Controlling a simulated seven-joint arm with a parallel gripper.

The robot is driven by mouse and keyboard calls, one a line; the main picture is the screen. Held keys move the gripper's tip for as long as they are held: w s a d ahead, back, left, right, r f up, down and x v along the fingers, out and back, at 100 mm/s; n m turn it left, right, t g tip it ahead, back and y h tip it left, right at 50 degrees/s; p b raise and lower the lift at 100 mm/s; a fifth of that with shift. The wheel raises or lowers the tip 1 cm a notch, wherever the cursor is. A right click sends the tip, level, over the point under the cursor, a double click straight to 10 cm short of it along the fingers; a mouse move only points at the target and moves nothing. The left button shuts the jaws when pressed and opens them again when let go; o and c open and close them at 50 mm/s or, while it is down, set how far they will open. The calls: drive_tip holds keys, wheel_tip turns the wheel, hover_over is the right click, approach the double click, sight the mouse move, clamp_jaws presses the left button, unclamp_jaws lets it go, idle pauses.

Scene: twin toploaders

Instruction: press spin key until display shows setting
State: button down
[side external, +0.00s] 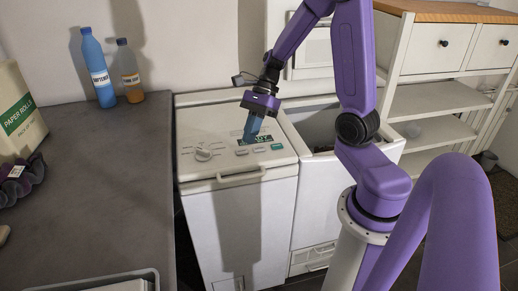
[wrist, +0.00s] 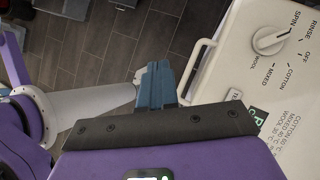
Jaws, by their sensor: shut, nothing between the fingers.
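The left toploader (side external: 240,215) is white, with a control panel on its sloped top. My gripper is shut and empty, pointing down over the panel near the display. Its blue fingers also show in the wrist view (wrist: 160,80); contact with a key is not visible.
A second toploader (side external: 320,205) stands right of the first, its top open. A grey counter (side external: 110,180) at left holds a blue bottle (side external: 98,75), an amber bottle (side external: 130,80) and a paper rolls pack (side external: 18,115). White shelves (side external: 440,100) stand behind right.

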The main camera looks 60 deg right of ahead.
sight(262, 147)
drive_tip(key=w+d+m+t, duration=0.2)
drive_tip(key=d+m, duration=0.4)
drive_tip(key=w+d+f+m+t, duration=0.1)
drive_tip(key=w+d+m+t, duration=0.1)
drive_tip(key=d+m, duration=0.5)
drive_tip(key=shift+f+m+t, duration=0.25)
drive_tip(key=shift+m+t, duration=0.05)
drive_tip(key=shift+t, duration=0.4)
drive_tip(key=shift+f, duration=0.1)
drive_tip(key=shift+f, duration=4.3)
drive_tip(key=shift+f, duration=0.4)
